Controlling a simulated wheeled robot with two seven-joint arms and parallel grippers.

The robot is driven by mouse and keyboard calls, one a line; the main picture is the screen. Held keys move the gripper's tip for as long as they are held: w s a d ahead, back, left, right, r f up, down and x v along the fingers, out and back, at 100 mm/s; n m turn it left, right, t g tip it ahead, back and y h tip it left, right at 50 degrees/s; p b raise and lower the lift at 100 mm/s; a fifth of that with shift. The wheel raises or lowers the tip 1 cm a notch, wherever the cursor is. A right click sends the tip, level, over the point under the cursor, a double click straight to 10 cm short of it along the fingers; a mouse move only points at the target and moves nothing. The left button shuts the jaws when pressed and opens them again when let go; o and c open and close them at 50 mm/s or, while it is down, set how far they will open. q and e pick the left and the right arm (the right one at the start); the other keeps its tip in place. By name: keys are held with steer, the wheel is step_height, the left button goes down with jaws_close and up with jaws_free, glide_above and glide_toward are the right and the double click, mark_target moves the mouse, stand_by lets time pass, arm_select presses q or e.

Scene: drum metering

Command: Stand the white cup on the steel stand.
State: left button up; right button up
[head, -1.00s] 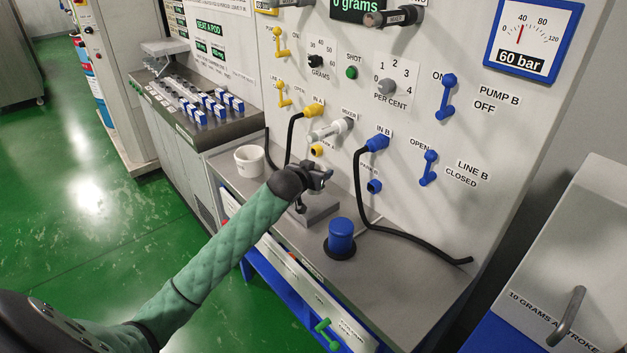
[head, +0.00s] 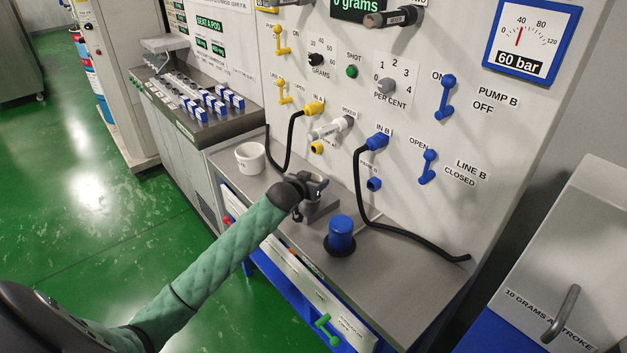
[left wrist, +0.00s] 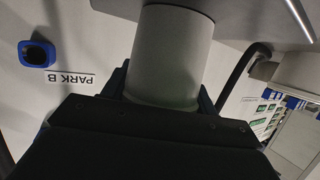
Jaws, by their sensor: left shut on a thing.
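My left gripper (head: 317,185) is shut on the white cup (left wrist: 168,55), a plain cylinder that looks grey in shadow in the left wrist view. In the head view the gripper mostly hides the cup. The steel stand (head: 326,209) is a low grey block on the bench just below the gripper. In the left wrist view, which is upside down, the far end of the cup meets a grey surface (left wrist: 240,18) that looks like the stand. I cannot tell whether they touch. My right gripper is not in view.
A white tub (head: 250,158) stands on the bench (head: 385,268) to the left. A blue capped post (head: 341,234) stands close to the right of the stand. The mixer nozzle (head: 332,128) sticks out of the panel above. A black hose (head: 362,200) hangs to the right.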

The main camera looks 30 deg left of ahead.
arm_select(q)
steer(key=o, duration=1.1)
steer(key=shift+c, duration=0.2)
steer(key=shift+s+r, duration=0.1)
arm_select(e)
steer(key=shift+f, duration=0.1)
arm_select(q)
steer(key=shift+s, duration=0.35)
steer(key=b+v, duration=0.2)
steer(key=v, duration=0.9)
steer(key=shift+r, duration=0.2)
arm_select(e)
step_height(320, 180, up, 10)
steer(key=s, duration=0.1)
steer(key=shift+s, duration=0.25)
